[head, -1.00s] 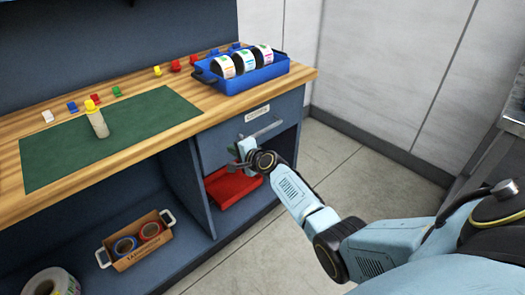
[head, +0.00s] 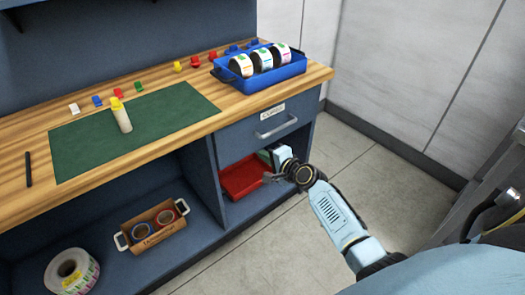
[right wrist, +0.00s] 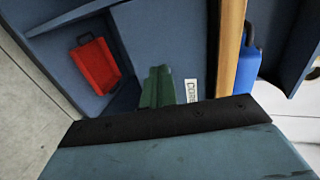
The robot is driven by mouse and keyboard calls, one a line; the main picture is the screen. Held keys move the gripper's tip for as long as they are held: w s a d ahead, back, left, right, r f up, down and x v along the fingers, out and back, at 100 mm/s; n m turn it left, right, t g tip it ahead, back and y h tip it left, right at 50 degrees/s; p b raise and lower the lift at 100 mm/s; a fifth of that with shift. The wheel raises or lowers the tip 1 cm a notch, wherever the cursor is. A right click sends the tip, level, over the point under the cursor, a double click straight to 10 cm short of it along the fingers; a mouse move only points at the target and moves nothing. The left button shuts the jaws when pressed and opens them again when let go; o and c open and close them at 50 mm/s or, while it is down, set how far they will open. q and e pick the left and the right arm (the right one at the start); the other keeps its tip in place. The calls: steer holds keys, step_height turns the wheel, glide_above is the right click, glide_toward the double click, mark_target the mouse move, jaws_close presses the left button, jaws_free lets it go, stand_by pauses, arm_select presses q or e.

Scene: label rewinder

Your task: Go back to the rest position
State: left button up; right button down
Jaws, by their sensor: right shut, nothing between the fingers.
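My right gripper (head: 268,168) is in front of the open bay under the drawer, below and apart from the drawer handle (head: 276,124). Its green fingers (right wrist: 157,88) are shut with nothing between them in the right wrist view. The drawer (head: 262,134) of the blue bench looks closed. My left gripper is not in the head view.
A red tray (head: 238,180) sits in the bay near my right gripper, also seen in the right wrist view (right wrist: 94,66). A blue bin (head: 262,81) with label rolls stands on the wooden top (head: 210,124). Open floor (head: 350,190) lies right of the bench.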

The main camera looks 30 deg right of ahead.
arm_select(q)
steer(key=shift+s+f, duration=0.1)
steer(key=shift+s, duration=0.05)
arm_select(e)
steer(key=shift+s, duration=0.1)
steer(key=s+a+f+n+g+h+p, duration=0.1)
steer(key=s+f+n+g, duration=0.3)
steer(key=s+f, duration=0.7)
steer(key=s+a+f+n+g, duration=0.2)
steer(key=s+f+n+g, duration=0.15)
steer(key=s+f, duration=0.7)
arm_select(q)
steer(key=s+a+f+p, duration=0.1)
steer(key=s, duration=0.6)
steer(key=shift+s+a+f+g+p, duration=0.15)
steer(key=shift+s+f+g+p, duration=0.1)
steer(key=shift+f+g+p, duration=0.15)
arm_select(e)
steer(key=s+f+n+g+h, duration=0.1)
steer(key=s+f+n+g, duration=0.2)
steer(key=s, duration=1.1)
steer(key=s+f+n+g, duration=0.3)
steer(key=s+f+n, duration=0.6)
steer(key=s, duration=0.6)
step_height(320, 180, down, 2)
steer(key=shift+d+h, duration=0.15)
steer(key=shift+h, duration=0.25)
